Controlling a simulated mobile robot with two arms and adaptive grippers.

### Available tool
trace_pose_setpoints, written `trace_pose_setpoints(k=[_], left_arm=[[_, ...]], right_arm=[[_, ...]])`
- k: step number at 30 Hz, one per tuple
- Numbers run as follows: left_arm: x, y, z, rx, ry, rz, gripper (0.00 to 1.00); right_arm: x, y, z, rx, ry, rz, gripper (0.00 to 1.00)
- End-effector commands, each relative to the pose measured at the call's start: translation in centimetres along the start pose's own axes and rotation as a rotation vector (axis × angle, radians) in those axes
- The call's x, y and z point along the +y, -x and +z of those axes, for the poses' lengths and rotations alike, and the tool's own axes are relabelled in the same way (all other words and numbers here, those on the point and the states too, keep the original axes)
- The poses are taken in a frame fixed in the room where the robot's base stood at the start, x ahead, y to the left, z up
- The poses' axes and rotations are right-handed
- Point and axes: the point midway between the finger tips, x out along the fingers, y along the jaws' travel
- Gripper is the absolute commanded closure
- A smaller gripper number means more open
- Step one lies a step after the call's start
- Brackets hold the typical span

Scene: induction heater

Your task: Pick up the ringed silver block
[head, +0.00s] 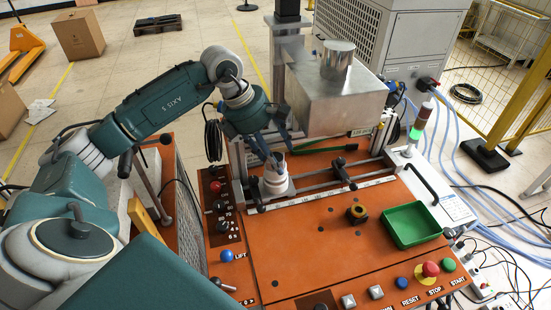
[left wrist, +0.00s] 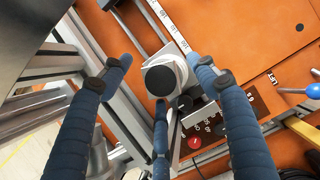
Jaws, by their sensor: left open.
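The ringed silver block (head: 276,184) stands upright at the left end of the rail on the orange table, with a stepped round top. In the left wrist view its round dark top (left wrist: 160,80) shows between my fingers. My left gripper (head: 281,153) is open and points down, right above and around the top of the block. In the left wrist view the fingers of my left gripper (left wrist: 160,66) are spread apart on either side of it, with no clear grip on it. My right gripper is not in view.
Buttons (head: 430,269) line the front edge. The table's middle is mostly clear.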

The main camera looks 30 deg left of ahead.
Motion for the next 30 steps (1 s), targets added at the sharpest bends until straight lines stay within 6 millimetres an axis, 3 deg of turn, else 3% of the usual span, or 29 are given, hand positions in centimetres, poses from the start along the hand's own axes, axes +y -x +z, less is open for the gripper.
trace_pose_setpoints(k=[2, 9, 22, 26, 30], left_arm=[[0.0, 0.0, 0.0, 0.0, 0.0, 0.0, 0.4], [0.0, 0.0, 0.0, 0.0, 0.0, 0.0, 0.88], [0.1, 0.8, 0.4, -0.003, 0.0, 0.002, 0.88], [0.1, 2.4, 1.1, -0.005, -0.001, 0.004, 0.88], [0.1, 5.5, 2.5, -0.009, -0.002, 0.006, 0.88]], right_arm=[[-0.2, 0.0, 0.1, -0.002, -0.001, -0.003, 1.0], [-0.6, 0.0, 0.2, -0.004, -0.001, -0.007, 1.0], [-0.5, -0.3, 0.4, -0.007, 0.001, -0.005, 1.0], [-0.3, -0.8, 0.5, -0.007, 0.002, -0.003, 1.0], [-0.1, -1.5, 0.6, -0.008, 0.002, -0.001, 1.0]])
